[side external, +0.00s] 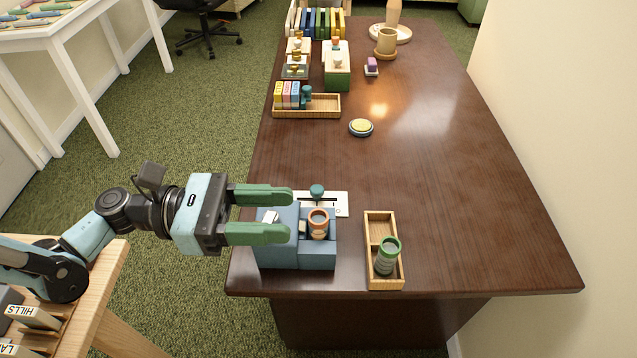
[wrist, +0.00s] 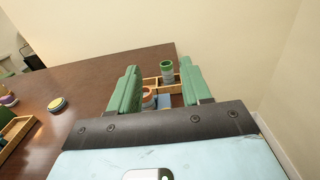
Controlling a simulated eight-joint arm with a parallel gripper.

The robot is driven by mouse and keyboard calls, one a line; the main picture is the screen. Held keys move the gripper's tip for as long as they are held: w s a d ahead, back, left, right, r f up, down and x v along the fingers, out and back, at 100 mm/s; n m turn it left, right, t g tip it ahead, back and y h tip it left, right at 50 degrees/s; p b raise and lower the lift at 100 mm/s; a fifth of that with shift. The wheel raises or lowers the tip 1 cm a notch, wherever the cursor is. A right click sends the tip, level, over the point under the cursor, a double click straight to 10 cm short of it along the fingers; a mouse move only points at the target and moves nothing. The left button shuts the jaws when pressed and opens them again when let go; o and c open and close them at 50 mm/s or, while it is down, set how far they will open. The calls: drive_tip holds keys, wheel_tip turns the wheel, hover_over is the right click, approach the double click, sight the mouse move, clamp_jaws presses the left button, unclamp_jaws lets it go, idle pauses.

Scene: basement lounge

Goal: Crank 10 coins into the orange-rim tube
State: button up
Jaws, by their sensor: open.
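The orange-rim tube (side external: 319,222) stands upright in a blue coin machine (side external: 295,250) near the table's front left edge. A teal knob (side external: 317,190) sits on a white slotted plate behind the tube. A green-rim tube (side external: 387,256) stands in a wooden tray (side external: 371,276) to the right. My gripper (side external: 290,213) is open and empty, its green fingers pointing right above the machine's left part. In the wrist view the orange-rim tube (wrist: 149,98) and the green-rim tube (wrist: 167,73) show between the fingers. I cannot make out any coins.
A yellow-topped round button (side external: 361,127) lies mid-table. A wooden tray (side external: 325,106) with coloured blocks and several small devices stand at the back left. A wooden cup (side external: 386,41) is at the far end. The table's right side is clear.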

drive_tip(key=s+d+r, duration=0.2)
drive_tip(key=s+r, duration=0.5)
drive_tip(key=s, duration=0.4)
drive_tip(key=shift+s+r, duration=0.25)
drive_tip(key=shift+c, duration=0.3)
drive_tip(key=w+a+f+m+g+y, duration=0.1)
drive_tip(key=w+a+f+m+g, duration=0.15)
drive_tip(key=w, duration=0.45)
drive_tip(key=w+a+f+m+g, duration=0.2)
drive_tip(key=w+a+f+g, duration=0.2)
drive_tip(key=w, duration=0.3)
drive_tip(key=w+a+f+m+g+y, duration=0.1)
drive_tip(key=w+a+f+m+g, duration=0.2)
drive_tip(key=a, duration=0.5)
drive_tip(key=shift+n+t, duration=0.25)
drive_tip(key=shift+n, duration=0.5)
drive_tip(key=x, duration=0.4)
drive_tip(key=f+x, duration=0.1)
drive_tip(key=x, duration=0.7)
drive_tip(key=shift+w+d+f, duration=0.1)
drive_tip(key=shift+f, duration=0.1)
